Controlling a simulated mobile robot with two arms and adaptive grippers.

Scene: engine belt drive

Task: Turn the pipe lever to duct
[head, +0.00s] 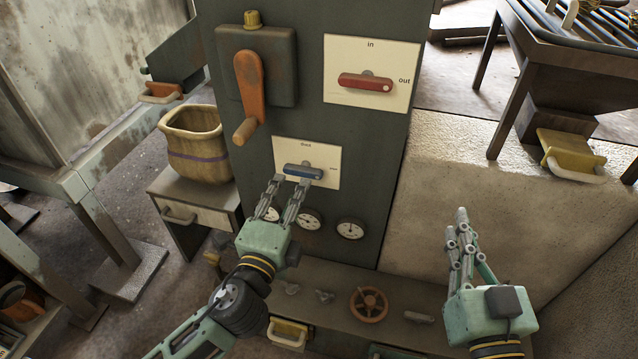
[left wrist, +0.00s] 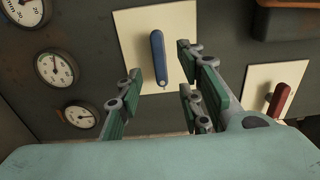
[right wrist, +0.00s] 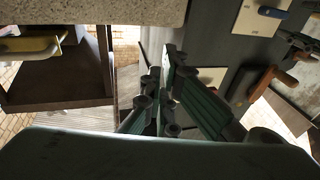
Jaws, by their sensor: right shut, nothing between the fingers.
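The blue lever (head: 304,171) sits on a white plate (head: 327,152) low on the dark cabinet. It lies level, its free end to the right; the label above it seems to read "duct" and the one at right is too small to read. My left gripper (head: 289,187) is open just below and in front of the lever, its fingertips near the plate's lower edge. In the left wrist view the lever (left wrist: 159,58) shows beyond and between the spread fingers; I cannot tell if they touch it. My right gripper (head: 461,222) is shut and empty, off to the right, away from the cabinet.
A red lever (head: 365,82) on an "in/out" plate is above. An orange crank (head: 249,90) juts out at upper left. Round gauges (head: 350,229) sit below the blue lever. A pot (head: 194,145) stands left.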

